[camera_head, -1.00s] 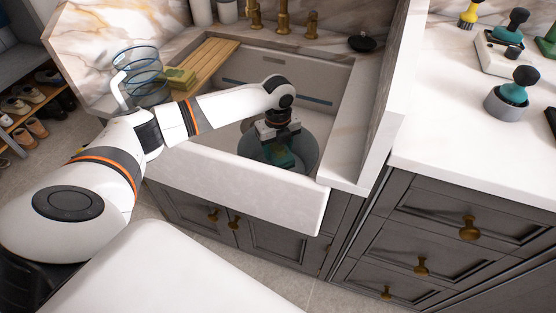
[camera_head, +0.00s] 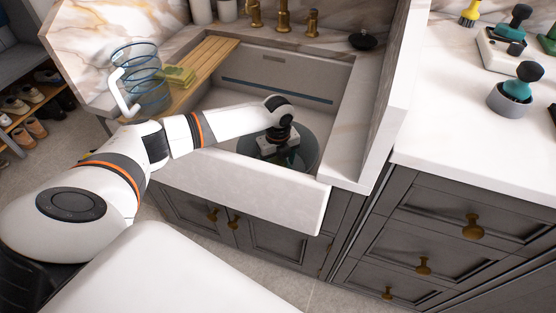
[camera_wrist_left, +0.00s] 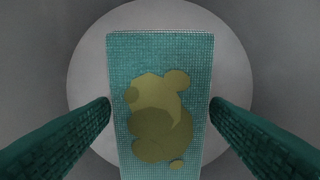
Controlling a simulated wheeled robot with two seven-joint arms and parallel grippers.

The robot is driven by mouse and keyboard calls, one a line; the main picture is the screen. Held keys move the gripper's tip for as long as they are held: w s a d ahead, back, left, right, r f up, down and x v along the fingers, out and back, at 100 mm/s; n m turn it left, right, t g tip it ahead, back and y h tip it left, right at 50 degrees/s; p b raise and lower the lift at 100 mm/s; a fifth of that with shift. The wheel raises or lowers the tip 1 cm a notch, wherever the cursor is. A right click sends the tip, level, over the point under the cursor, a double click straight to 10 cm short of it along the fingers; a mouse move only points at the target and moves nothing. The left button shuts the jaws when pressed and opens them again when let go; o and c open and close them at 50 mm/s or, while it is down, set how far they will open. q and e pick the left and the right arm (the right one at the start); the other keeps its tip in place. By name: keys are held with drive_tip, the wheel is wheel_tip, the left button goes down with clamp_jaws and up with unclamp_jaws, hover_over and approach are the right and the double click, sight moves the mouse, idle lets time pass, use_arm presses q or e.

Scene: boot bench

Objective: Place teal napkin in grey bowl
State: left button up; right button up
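The grey bowl (camera_head: 308,150) sits in the white sink, partly covered by my left arm. Its pale round floor also shows in the left wrist view (camera_wrist_left: 88,72). My left gripper (camera_head: 277,155) is down inside the bowl. The teal napkin (camera_wrist_left: 160,52) is a flat woven rectangle with olive-yellow stains. In the wrist view it lies between the two dark teal fingers (camera_wrist_left: 160,102), whose tips meet its side edges, so the gripper looks shut on it. The napkin's contact with the bowl floor cannot be told. My right gripper is out of view.
The sink's front wall (camera_head: 240,190) and right rim (camera_head: 345,170) stand around the bowl. A wooden rack (camera_head: 212,62) with a green-yellow sponge (camera_head: 176,75) and a blue wire coil (camera_head: 150,90) are at the left. Brass taps are behind. Brushes stand on the right counter (camera_head: 450,120).

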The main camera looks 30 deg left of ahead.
use_arm(q)
drive_tip(key=shift+r, duration=0.55)
wheel_tip(320, 180, up, 11)
drive_tip(key=p, duration=0.2)
drive_tip(key=shift+r, duration=0.15)
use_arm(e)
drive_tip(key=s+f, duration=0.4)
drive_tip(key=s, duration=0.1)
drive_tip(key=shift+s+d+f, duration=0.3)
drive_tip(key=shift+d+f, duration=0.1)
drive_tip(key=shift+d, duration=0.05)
use_arm(q)
drive_tip(key=shift+r, duration=0.1)
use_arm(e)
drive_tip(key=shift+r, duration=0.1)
